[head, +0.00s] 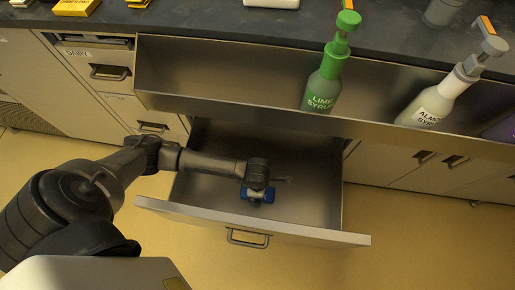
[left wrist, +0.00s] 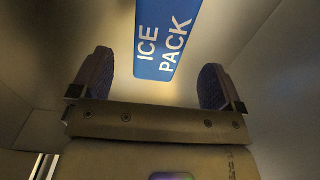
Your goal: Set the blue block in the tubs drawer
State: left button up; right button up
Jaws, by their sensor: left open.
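The blue block (left wrist: 165,38), lettered ICE PACK, lies inside the open drawer (head: 212,188), seemingly on its floor. In the head view the blue block (head: 267,192) is partly hidden under my left wrist. My left gripper (left wrist: 156,82) is open, with one finger to either side of the picture and the block showing beyond and between them. The fingers do not touch the block. In the head view my left arm reaches over the drawer from the left. No label shows on this drawer. My right gripper is not in view.
The drawer front (head: 310,233) is pulled out with its handle facing the floor. Above it a metal rail holds a green lime syrup bottle (head: 325,85) and a pale syrup bottle (head: 435,103). A closed drawer marked DAIRY (head: 108,72) is at left. The rest of the open drawer looks empty.

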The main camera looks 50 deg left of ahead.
pick_arm(q)
jog(key=shift+r, duration=1)
jog(key=shift+r, duration=0.1)
notch_tip(320, 180, up, 14)
jog(key=p, duration=0.6)
dwell(0.4)
